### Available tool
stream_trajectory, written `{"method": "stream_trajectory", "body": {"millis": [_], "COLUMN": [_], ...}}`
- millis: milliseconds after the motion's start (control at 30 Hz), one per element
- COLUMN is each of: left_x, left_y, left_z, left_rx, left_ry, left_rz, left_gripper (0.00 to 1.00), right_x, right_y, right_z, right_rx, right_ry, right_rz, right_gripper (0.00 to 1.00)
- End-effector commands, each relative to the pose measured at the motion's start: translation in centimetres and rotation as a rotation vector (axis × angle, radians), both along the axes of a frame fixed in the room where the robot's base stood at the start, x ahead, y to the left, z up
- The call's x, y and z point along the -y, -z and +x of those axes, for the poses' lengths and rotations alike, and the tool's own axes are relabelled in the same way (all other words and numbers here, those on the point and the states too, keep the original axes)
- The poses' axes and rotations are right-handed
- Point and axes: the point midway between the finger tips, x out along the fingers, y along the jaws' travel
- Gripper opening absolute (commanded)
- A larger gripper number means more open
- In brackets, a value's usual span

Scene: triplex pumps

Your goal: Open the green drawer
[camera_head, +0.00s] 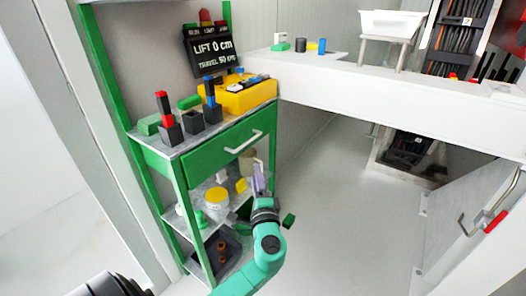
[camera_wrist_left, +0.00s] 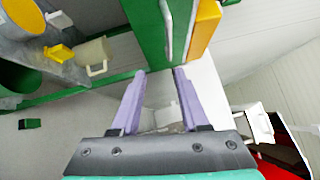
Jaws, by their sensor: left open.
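The green drawer (camera_head: 208,158) is set under the top of a green-framed shelf unit, and its front looks flush with the frame. Its pale bar handle (camera_head: 245,143) runs across the front. My left gripper (camera_head: 259,166) is in front of the unit, a little below and right of the handle, and its lilac fingers point up. In the left wrist view the left gripper (camera_wrist_left: 160,72) has its fingers apart with nothing between them. Green parts of the unit (camera_wrist_left: 148,35) lie beyond the fingertips. The fingers appear apart from the handle. My right gripper is not in view.
On the unit's top are a yellow box (camera_head: 248,95) and dark blocks with red and blue pegs (camera_head: 166,112). Lower shelves hold a yellow-lidded tub (camera_head: 217,198) and a dark bin (camera_head: 222,250). A white counter (camera_head: 370,90) is at right.

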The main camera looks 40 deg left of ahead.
Motion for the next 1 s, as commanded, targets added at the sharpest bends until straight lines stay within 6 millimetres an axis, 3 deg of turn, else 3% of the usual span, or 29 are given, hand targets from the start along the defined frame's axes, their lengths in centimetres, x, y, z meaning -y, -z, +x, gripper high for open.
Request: {"method": "stream_trajectory", "body": {"millis": [167,600,767,1000], "left_x": [-1.1,-8.9,-10.2,-10.2], "left_y": [-1.6,-2.8,-3.0,-2.9], "left_z": [0.9,8.5,9.7,9.8], "left_rx": [0.024,0.022,0.02,0.02], "left_ry": [-0.011,-0.01,-0.009,-0.007], "left_rz": [0.024,0.02,0.018,0.017], "left_gripper": [0.45,0.45,0.45,0.45], "right_x": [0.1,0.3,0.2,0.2], "right_y": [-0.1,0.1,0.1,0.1], "right_z": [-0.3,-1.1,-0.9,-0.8], "right_rx": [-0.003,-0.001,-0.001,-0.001], "right_ry": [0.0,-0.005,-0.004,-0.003], "right_rz": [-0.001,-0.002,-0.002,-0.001], "right_gripper": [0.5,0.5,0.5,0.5]}}
